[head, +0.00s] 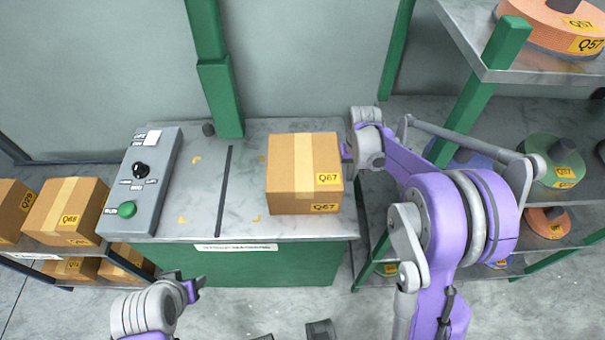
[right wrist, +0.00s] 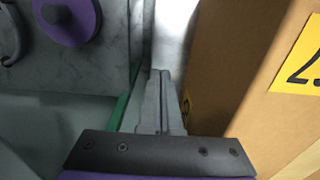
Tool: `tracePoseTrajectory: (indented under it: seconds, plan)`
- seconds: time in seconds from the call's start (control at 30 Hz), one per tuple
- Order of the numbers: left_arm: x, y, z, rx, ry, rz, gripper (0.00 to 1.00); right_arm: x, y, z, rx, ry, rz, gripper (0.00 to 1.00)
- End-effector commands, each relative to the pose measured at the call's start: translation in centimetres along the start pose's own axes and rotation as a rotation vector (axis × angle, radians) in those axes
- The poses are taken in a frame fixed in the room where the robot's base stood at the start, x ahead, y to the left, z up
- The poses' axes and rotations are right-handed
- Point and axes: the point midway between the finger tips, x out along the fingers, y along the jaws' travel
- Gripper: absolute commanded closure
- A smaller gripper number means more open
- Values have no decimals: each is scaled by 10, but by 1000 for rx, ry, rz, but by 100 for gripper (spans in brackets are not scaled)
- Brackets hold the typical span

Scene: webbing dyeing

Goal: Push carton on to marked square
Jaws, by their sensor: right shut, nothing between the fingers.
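The carton (head: 303,172), brown with a tan tape strip and yellow Q67 labels, stands upright on the grey bench top (head: 205,220). Yellow corner marks (head: 196,158) outline the square left of the carton. Its right-hand marks lie close to the carton's left side. My right gripper (head: 346,154) is shut and empty at the carton's right side. In the right wrist view its fingers (right wrist: 160,100) point along the carton's side (right wrist: 235,70); I cannot tell whether they touch it. My left gripper (head: 193,287) is low in front of the bench, away from the carton; its jaw opening is unclear.
A grey control box (head: 143,180) with a green button and black knob stands on the bench's left. A dark strip (head: 224,190) crosses the marked area. Shelves with cartons (head: 65,212) stand left, and shelves with webbing rolls (head: 553,160) stand right.

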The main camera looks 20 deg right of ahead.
Motion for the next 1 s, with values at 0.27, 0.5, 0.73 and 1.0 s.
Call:
tracePoseTrajectory:
  seconds: [0.27,0.5,0.73,1.0]
  plan:
    - [0,0,0,0,0,0,50,0,-6,0,-1,0,0,100]
    - [1,0,0,0,0,0,50,0,-19,0,-1,0,0,100]
    - [1,0,1,0,-1,0,50,0,-31,0,-2,0,0,100]
    - [2,0,1,0,-1,0,50,0,-44,0,-2,0,-1,100]
